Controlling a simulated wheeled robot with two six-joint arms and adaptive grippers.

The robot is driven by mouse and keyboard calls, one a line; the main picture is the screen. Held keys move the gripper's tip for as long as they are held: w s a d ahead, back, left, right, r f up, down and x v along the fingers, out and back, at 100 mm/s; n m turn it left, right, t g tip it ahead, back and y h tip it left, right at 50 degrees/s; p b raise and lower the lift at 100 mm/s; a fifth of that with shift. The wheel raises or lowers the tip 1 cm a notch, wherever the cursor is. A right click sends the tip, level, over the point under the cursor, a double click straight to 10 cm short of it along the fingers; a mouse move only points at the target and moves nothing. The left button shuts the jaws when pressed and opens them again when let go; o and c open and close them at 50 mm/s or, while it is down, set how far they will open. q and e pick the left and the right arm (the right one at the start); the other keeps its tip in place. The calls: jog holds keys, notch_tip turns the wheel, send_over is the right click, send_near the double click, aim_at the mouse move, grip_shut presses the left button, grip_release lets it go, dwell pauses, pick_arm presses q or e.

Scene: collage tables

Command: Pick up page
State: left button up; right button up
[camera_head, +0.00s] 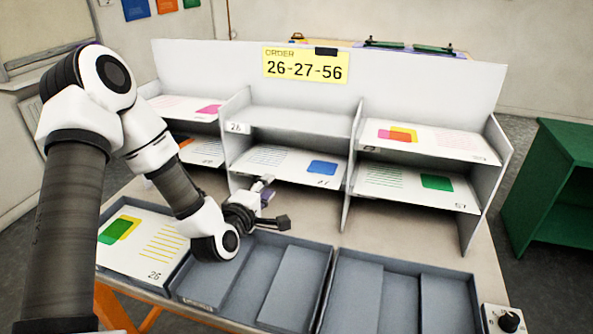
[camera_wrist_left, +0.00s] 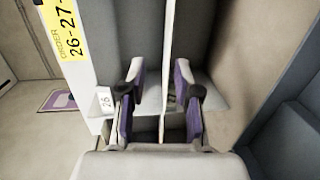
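My left gripper (camera_head: 270,203) is open and empty, in front of the middle bay of the white shelf unit (camera_head: 300,120). In the left wrist view, its purple-padded fingers (camera_wrist_left: 160,105) stand on either side of a thin pale sheet or board (camera_wrist_left: 168,50) seen edge-on; I cannot tell whether it is the page, its shelf or both. The middle lower page (camera_head: 270,158), with a blue block and grey lines, lies flat on its shelf, just beyond my gripper. Its small number is hard to read. My right gripper is out of view.
The yellow order sign (camera_head: 305,66) reads 26-27-56. Page 26 (camera_head: 140,240) lies in the left tray. The middle tray (camera_head: 255,270) and right tray (camera_head: 400,295) hold no pages. Other pages lie in the side bays. Upright dividers bound the middle bay. A black knob (camera_head: 509,322) stands front right.

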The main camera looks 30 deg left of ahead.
aim_at(280, 177)
pick_arm(q)
jog(key=x, duration=0.2)
jog(key=p+x, duration=0.1)
jog(key=x, duration=0.2)
jog(key=f+x, duration=0.1)
jog(key=x, duration=0.2)
jog(key=shift+w+a+f, duration=0.1)
jog(key=shift+a, duration=0.05)
jog(key=shift+w+f, duration=0.25)
jog(key=shift+w, duration=0.05)
jog(key=shift+s+r, duration=0.1)
grip_shut()
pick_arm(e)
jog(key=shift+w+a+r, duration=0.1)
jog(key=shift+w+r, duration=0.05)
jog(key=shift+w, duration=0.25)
